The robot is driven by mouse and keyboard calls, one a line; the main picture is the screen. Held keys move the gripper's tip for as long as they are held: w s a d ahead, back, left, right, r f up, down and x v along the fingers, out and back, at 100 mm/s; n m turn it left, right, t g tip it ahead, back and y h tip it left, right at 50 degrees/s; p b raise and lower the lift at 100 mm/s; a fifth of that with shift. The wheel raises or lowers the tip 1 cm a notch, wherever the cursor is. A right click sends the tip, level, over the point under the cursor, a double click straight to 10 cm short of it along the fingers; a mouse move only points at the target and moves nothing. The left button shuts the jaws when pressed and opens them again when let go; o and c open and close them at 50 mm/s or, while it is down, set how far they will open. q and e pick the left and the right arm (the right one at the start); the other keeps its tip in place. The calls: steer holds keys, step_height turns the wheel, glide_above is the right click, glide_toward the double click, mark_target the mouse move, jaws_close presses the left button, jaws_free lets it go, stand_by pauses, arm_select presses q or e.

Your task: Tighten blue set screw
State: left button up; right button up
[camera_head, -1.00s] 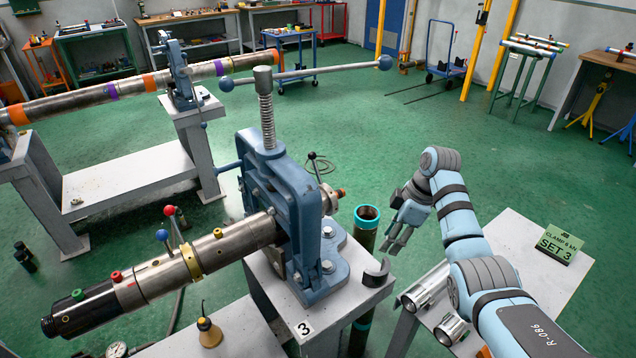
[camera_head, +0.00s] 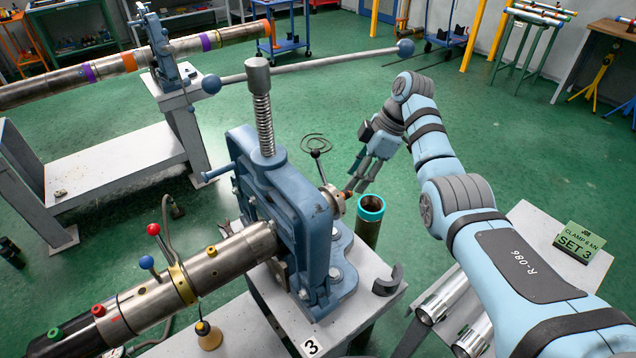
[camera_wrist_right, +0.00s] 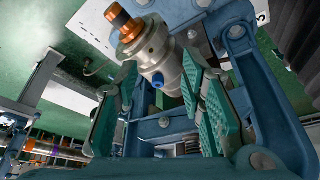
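The blue set screw (camera_wrist_right: 157,80) is a small blue knob on the side of a metal fitting (camera_wrist_right: 152,45) with a copper-coloured end, seen in the right wrist view. My right gripper (camera_wrist_right: 160,72) is open, its green-padded fingers on either side of the screw in the picture; I see no contact. In the head view my right gripper (camera_head: 364,176) hangs beside the far end of the pipe, behind the blue vise (camera_head: 285,205), and the screw cannot be made out there. My left gripper is not in view.
A long vise handle (camera_head: 310,71) with blue ball ends spans above. A black-knobbed lever (camera_head: 318,165) and a turquoise-rimmed upright tube (camera_head: 370,212) stand close to my right gripper. The pipe (camera_head: 215,262) extends left with coloured knobs. Green floor lies open behind.

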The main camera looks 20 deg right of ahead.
steer(key=w+a+f, duration=0.1)
steer(key=a, duration=0.1)
steer(key=a+f, duration=0.2)
steer(key=a, duration=0.1)
steer(key=w+a+f, duration=0.1)
steer(key=a+f, duration=0.1)
steer(key=a, duration=0.1)
steer(key=shift+w+b, duration=0.3)
steer(key=shift+w, duration=0.05)
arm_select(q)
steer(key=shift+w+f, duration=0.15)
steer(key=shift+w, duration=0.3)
arm_select(e)
steer(key=shift+s+r, duration=0.1)
steer(key=shift+s, duration=0.05)
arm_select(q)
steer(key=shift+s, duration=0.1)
arm_select(e)
jaws_close()
